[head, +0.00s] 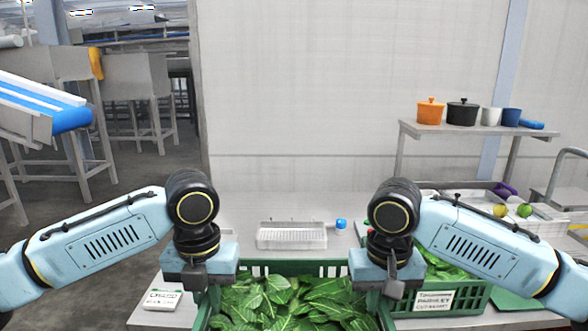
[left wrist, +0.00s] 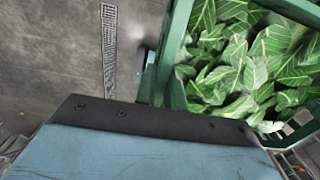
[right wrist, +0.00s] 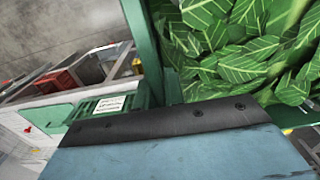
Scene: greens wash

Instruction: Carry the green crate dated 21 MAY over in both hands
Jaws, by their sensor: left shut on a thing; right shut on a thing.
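A green crate (head: 300,269) full of large green leaves is at the bottom centre of the head view, between my two grippers. Its front is cut off and I see no date label on it. My left gripper (head: 200,290) is shut on its left wall, and my right gripper (head: 391,288) is shut on its right wall. The crate's green rim also shows in the left wrist view (left wrist: 174,45) and in the right wrist view (right wrist: 144,45). The fingertips are mostly hidden in both wrist views.
A second green crate (head: 470,297) with leaves and a white label reading PARSLEY stands at the right. A white rack (head: 291,236) stands behind the held crate. Bare floor with a drain grate (left wrist: 109,50) shows beside the crate.

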